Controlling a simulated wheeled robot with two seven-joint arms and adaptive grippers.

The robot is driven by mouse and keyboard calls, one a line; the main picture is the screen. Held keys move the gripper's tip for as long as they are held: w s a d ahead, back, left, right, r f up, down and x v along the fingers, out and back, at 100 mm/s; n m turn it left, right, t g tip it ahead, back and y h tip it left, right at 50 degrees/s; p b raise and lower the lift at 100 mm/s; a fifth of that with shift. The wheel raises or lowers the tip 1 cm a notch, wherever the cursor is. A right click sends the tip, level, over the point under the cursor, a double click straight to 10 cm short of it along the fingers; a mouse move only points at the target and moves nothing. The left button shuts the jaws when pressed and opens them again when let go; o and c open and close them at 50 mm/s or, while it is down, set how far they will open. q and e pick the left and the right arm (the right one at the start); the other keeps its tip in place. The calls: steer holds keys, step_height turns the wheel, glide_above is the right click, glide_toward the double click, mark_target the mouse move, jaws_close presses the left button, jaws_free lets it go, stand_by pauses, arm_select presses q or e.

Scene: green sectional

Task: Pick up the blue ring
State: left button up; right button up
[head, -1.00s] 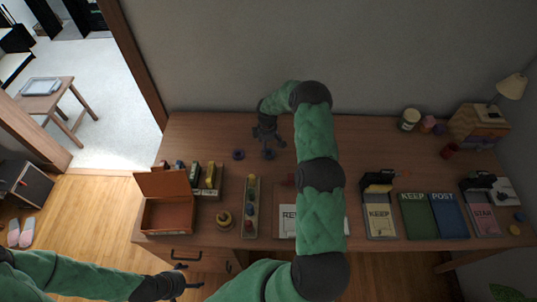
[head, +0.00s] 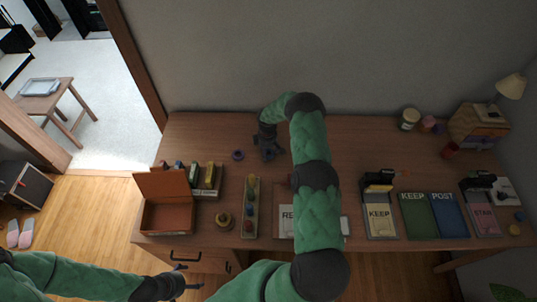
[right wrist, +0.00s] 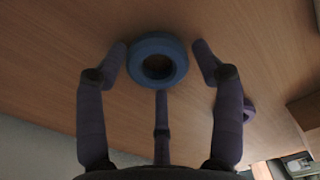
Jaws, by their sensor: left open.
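The blue ring (right wrist: 144,74) lies flat on the wooden desk in the right wrist view, its hole facing the camera. My right gripper (head: 270,154) is open over the back of the desk. In the right wrist view its fingers stand spread around the ring, one on each side and a third below, with gaps visible between the side fingers and the ring. In the head view the blue ring is hidden under this gripper. My left gripper (head: 190,281) is open and empty at the lower left, in front of the desk.
A purple ring (head: 238,155) lies just left of my right gripper and shows in the right wrist view (right wrist: 249,110). The back left of the desk is clear.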

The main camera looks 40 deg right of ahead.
steer(key=c, duration=0.3)
